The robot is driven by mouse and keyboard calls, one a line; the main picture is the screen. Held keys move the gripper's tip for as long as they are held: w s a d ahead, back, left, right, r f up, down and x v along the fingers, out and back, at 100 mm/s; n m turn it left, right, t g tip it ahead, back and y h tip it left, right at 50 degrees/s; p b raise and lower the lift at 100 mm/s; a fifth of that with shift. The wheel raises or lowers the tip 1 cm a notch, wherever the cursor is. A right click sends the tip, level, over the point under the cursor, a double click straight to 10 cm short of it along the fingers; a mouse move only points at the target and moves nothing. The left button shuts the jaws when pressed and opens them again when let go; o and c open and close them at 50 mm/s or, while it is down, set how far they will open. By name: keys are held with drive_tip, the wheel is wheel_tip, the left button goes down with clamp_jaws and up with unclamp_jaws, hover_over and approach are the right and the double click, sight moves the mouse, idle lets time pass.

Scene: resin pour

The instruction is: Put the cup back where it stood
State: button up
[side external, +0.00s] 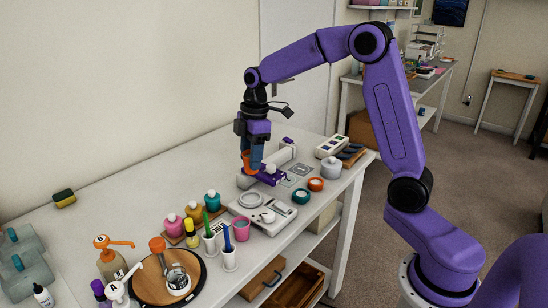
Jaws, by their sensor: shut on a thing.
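My gripper (252,165) points down above the back half of the white table. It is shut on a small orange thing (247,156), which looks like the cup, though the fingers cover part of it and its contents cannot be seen. Just under and right of it is a purple item (271,177) with a small white round piece on it. I cannot tell whether the held cup touches anything below. A pink cup (242,229) stands apart, nearer the table's front edge.
A white scale-like device (283,221), orange (315,184) and teal (302,196) rings and a grey jar (331,168) lie close by. Colourful bottles (193,212), holders with pens (229,258) and a round wooden board (146,285) crowd the near end.

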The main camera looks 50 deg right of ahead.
drive_tip(key=w+f+m, duration=0.2)
drive_tip(key=w+f, duration=0.5)
drive_tip(key=w, duration=0.5)
drive_tip(key=shift+d+f, duration=0.15)
drive_tip(key=shift+f, duration=3.15)
drive_tip(key=shift+f, duration=0.5)
drive_tip(key=o, duration=1.2)
wheel_tip(320, 180, up, 7)
